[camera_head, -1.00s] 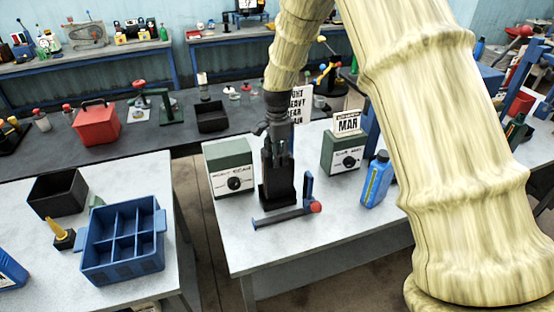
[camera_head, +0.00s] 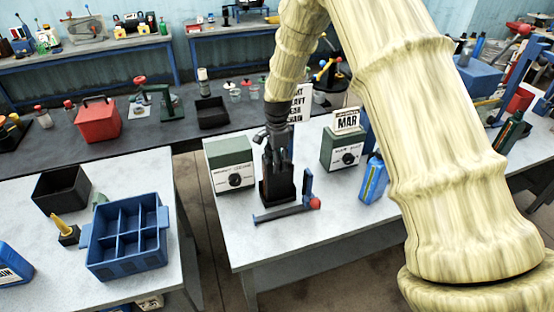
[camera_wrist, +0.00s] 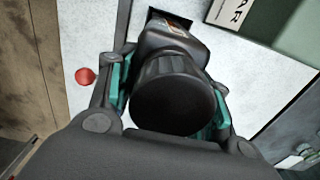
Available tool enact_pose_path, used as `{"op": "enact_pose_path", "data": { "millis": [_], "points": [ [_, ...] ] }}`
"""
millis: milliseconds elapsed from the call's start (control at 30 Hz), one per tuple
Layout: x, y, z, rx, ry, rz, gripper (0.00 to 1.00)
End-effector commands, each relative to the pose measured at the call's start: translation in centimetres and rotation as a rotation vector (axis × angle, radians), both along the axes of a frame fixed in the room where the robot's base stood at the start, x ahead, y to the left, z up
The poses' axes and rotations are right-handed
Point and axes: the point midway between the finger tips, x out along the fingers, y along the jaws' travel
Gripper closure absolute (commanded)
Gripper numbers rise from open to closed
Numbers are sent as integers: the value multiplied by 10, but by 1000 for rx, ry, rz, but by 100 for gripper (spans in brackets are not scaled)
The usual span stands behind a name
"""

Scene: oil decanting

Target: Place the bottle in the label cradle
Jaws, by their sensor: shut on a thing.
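A dark bottle with a ribbed black cap (camera_wrist: 172,95) is between the two fingers of my gripper (camera_wrist: 170,100) in the wrist view. The fingers have teal inner pads and are shut on its upper part. In the head view my gripper (camera_head: 278,158) points down over a black box-like holder (camera_head: 278,190), which looks like the label cradle, on the right-hand table. The bottle is mostly hidden there by the fingers. I cannot tell how deep its base sits in the holder.
Green-and-white dial boxes stand left (camera_head: 231,168) and right (camera_head: 344,150) of the holder. A lever with a red knob (camera_head: 315,203) lies in front. A blue jug (camera_head: 373,182) stands to the right. The table front is clear. A blue divided crate (camera_head: 127,240) sits on the left table.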

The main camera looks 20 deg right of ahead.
Motion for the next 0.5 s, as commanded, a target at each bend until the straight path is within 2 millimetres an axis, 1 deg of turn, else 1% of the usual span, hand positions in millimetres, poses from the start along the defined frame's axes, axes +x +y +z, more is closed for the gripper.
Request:
{"op": "enact_pose_path", "data": {
  "millis": [33,133,167,500],
  "points": [
    [0,0,-1,0,0,0,49],
    [0,0,-1,0,0,0,30],
    [0,0,-1,0,0,0,29],
    [0,0,1,0,0,0,29]
  ]
}}
